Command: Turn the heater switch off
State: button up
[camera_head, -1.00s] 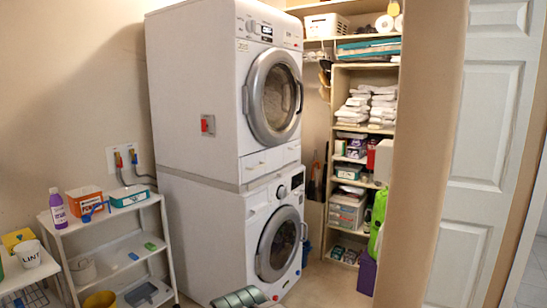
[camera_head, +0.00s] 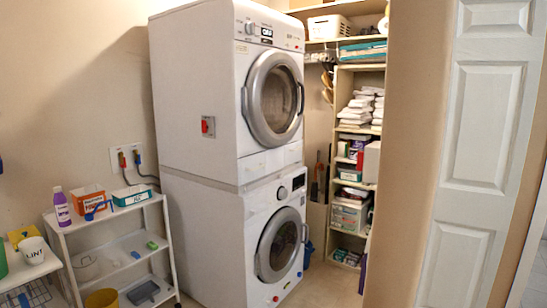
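A small red switch (camera_head: 208,126) on a grey plate is fixed to the left side panel of the upper white machine (camera_head: 195,75). It is the only wall-type switch I can make out, but I can read no heater label on it. Its on or off position is too small to tell. My gripper is not in view.
A lower white washer (camera_head: 190,230) stands under the upper machine. A white cart (camera_head: 125,240) at left carries a purple bottle (camera_head: 62,206), an orange box (camera_head: 87,198) and a teal box (camera_head: 131,195). Shelves (camera_head: 335,150) stand behind. A beige wall edge (camera_head: 410,160) and white door (camera_head: 480,150) are at right.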

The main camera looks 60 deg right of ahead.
aim_at(360, 163)
jog(key=i, duration=0.55)
jog(key=z, duration=0.95)
jog(key=i, duration=0.7)
jog(key=z, duration=2.1)
